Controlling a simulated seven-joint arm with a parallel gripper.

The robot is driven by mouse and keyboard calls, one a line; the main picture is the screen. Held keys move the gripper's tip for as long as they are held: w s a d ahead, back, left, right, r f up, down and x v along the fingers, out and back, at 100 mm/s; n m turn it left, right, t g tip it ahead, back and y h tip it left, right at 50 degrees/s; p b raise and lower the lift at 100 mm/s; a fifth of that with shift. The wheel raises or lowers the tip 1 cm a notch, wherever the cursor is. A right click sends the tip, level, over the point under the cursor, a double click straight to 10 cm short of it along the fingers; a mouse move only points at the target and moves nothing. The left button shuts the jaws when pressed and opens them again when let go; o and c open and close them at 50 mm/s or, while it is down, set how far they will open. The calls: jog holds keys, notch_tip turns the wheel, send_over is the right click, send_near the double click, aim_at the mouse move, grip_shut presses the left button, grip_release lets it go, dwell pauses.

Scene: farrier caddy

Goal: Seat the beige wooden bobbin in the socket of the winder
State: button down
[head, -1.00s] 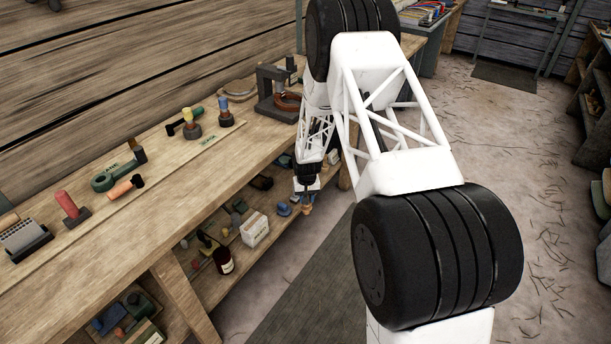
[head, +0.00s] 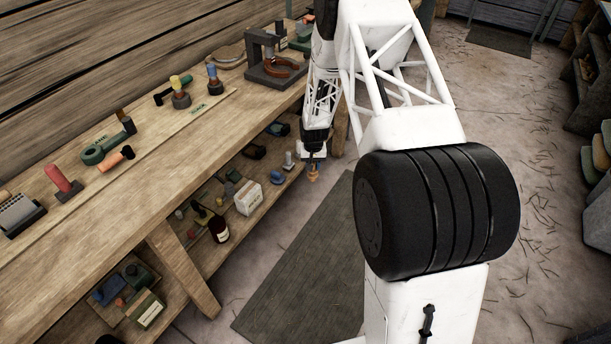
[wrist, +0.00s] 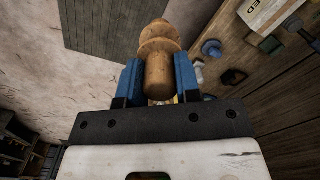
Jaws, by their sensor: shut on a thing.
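The beige wooden bobbin (wrist: 158,70) is between the blue fingers of my gripper (wrist: 158,62) in the wrist view. My gripper is shut on its narrower shaft, and its wider ringed end points out past the fingertips. In the head view the bobbin (head: 313,173) hangs below my gripper (head: 314,156), in front of the bench's lower shelf and above the floor. I cannot tell for sure which bench piece is the winder. A dark frame with a brown ring (head: 272,65) stands at the bench's far end, partly behind my arm.
The wooden bench (head: 150,190) carries a yellow-topped piece (head: 180,95), a blue-topped piece (head: 213,78), a green tool (head: 97,152) and a red-handled piece (head: 62,183). The lower shelf holds a white box (head: 248,197) and a dark bottle (head: 219,229). A grey mat (head: 300,270) lies on open floor.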

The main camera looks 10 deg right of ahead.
jog(key=w+d+r+m, duration=0.35)
jog(key=d+r, duration=0.45)
jog(key=r, duration=0.4)
jog(key=w+d+r+m, duration=0.2)
jog(key=d+r+m, duration=0.2)
jog(key=d+r, duration=0.55)
jog(key=w+a+r+m, duration=0.1)
jog(key=w+a+r, duration=0.2)
jog(key=a+r, duration=0.35)
jog(key=w+a+r+m, duration=0.1)
jog(key=a+r, duration=0.2)
jog(key=a, duration=0.9)
jog(key=w+a+r+m, duration=0.1)
jog(key=a+r, duration=0.2)
jog(key=a, duration=1)
jog(key=w+a+r+m, duration=0.1)
jog(key=a+r, duration=0.2)
jog(key=a, duration=0.9)
jog(key=s+a+r, duration=0.2)
jog(key=s+a, duration=0.2)
jog(key=a, duration=1.1)
jog(key=s+a+r+m, duration=0.1)
jog(key=s+a, duration=0.4)
jog(key=a, duration=1.1)
jog(key=s+a+r, duration=0.3)
jog(key=s+a, duration=0.1)
jog(key=a, duration=1.1)
jog(key=shift+s+a, duration=0.25)
jog(key=shift+s, duration=0.15)
jog(key=shift+r, duration=0.15)
